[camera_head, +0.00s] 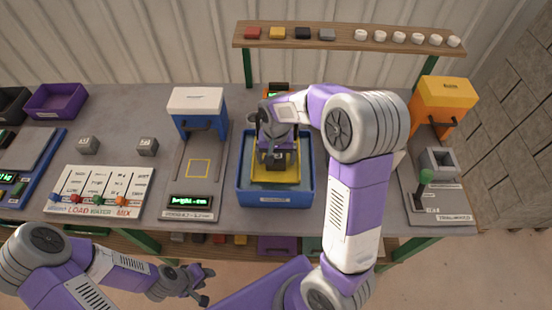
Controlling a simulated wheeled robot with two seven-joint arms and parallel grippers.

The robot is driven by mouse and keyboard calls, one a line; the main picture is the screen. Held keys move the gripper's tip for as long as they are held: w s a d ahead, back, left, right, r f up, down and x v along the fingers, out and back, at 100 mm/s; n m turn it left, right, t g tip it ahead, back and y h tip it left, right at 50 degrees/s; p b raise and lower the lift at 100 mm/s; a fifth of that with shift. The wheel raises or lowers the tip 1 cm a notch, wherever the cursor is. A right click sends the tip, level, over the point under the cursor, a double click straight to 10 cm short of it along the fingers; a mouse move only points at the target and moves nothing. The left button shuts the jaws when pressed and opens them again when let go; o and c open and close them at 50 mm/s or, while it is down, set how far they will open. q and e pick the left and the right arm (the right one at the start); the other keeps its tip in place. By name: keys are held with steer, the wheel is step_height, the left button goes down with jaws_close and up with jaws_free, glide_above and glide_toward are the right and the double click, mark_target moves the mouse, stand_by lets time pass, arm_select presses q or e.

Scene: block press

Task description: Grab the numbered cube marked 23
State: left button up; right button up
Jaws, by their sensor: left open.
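Two small grey cubes stand on the grey table at the left, one farther left (88,145) and one nearer the middle (147,147). Both carry marks on top, too small to read for certain, so I cannot tell which is 23. My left gripper (204,285) is open and empty, low in front of the table's front edge, well away from both cubes. My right gripper (276,162) points down over the yellow tray (262,176) inside the blue bin (274,197). Its fingers are dark and small; I cannot tell whether they hold anything.
A panel with coloured levers (98,192) lies in front of the cubes. A white-topped blue machine (197,102) stands right of them. A purple bin (56,101) is at the back left. An orange machine (443,105) and a grey press (437,165) stand at the right.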

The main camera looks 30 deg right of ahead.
steer(key=shift+r, duration=0.1)
steer(key=c, duration=1.4)
